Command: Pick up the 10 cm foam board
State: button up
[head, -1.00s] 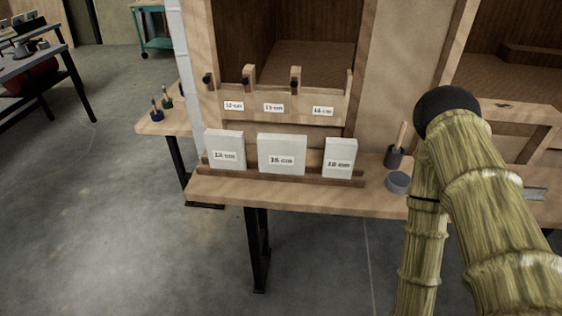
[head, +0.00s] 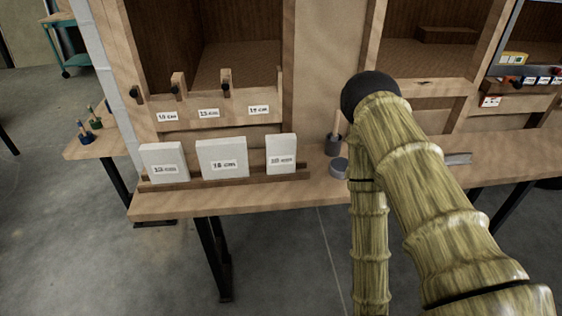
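Three white foam boards stand upright in a row in a wooden rack (head: 215,182) on the bench. The narrowest, at the right end, carries a blurred label that seems to read 10 cm; I take it as the 10 cm foam board (head: 281,145). The left foam board (head: 160,153) seems to read 13 cm. My arm rises at the right and bends down at a black joint, to the right of the boards. My gripper is out of view.
A dark cup with a wooden-handled tool (head: 334,144) and a round grey tin (head: 338,167) stand right of the rack, close to my arm. Behind the boards is a labelled wooden panel with pegs (head: 210,110). Open floor lies in front.

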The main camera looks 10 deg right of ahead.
aim_at(280, 149)
jog(key=z, duration=0.1)
jog(key=k, duration=1)
jog(key=u, duration=0.65)
jog(key=i, duration=1.2)
jog(key=z, duration=0.6)
